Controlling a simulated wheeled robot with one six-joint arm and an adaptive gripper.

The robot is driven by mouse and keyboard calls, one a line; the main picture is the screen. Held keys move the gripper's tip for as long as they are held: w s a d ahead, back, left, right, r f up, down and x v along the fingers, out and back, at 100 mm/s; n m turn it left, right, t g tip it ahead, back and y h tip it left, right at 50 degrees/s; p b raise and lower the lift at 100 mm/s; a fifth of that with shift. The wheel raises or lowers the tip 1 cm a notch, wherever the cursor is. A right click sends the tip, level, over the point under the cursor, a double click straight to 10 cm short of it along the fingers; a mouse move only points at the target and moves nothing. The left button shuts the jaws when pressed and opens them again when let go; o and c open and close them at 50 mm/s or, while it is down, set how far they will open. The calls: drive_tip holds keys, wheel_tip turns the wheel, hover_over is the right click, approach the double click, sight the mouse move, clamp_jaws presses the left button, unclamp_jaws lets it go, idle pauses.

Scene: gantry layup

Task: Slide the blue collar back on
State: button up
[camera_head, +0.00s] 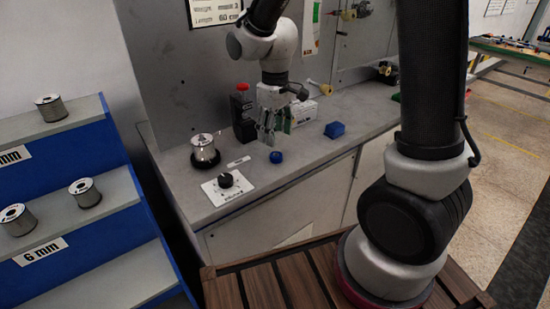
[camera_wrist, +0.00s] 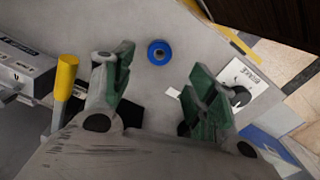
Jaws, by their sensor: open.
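The blue collar (camera_head: 276,157) lies on the grey bench top, near its front edge. My gripper (camera_head: 270,134) is above the bench, just behind and slightly left of the collar in the head view. In the wrist view its green-padded fingers (camera_wrist: 160,88) are apart, with nothing between them. A yellow-capped pin (camera_wrist: 66,78) is at the left of the wrist view. I cannot tell which part the collar fits on.
A metal spool (camera_head: 204,148) on a black base and a white plate with a black knob (camera_head: 227,181) are left of the collar. A black box with a red button (camera_head: 243,112) stands behind. A blue block (camera_head: 335,130) lies to the right. Yellow-tipped pegs (camera_head: 318,87) stick out behind.

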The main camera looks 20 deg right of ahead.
sight(276, 152)
wheel_tip(276, 152, down, 7)
drive_tip(key=shift+d+f, duration=0.1)
drive_tip(key=shift+f, duration=0.05)
drive_tip(key=c, duration=1.1)
